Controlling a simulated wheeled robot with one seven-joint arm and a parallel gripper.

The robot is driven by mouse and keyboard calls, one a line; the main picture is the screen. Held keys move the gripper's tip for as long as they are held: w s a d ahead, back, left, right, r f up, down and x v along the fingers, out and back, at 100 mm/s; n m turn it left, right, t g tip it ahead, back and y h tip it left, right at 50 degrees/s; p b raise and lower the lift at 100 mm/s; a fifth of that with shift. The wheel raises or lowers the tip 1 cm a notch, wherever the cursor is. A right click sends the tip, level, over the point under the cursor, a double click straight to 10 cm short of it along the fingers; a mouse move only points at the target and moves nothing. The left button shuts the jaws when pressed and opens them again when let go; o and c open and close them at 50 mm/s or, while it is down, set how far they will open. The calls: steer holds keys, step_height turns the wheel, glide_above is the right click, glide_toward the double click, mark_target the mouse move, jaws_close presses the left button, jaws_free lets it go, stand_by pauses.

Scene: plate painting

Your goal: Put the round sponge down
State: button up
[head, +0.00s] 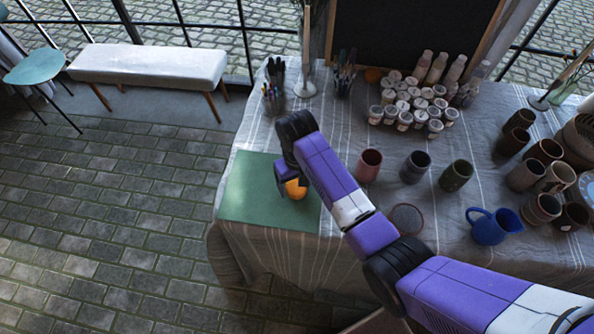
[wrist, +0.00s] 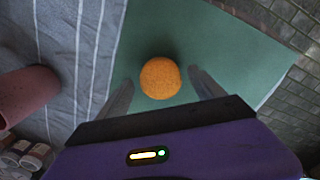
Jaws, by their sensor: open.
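The round sponge (wrist: 160,78) is an orange ball. It rests on the green mat (wrist: 235,42) in the wrist view, between my two fingers and apart from both as far as I can see. In the head view the sponge (head: 296,189) shows partly behind my gripper (head: 284,176), at the middle right of the green mat (head: 245,200). My gripper (wrist: 158,88) is open, with a finger on each side of the sponge.
A pink cup (head: 369,165) stands right of the mat, with several dark cups and a blue jug (head: 493,226) further right. Paint pots (head: 413,103) and brush holders are at the back. The mat's left part is clear, near the table edge.

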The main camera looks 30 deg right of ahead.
mark_target(297, 187)
step_height(297, 187, up, 10)
stand_by(0.4)
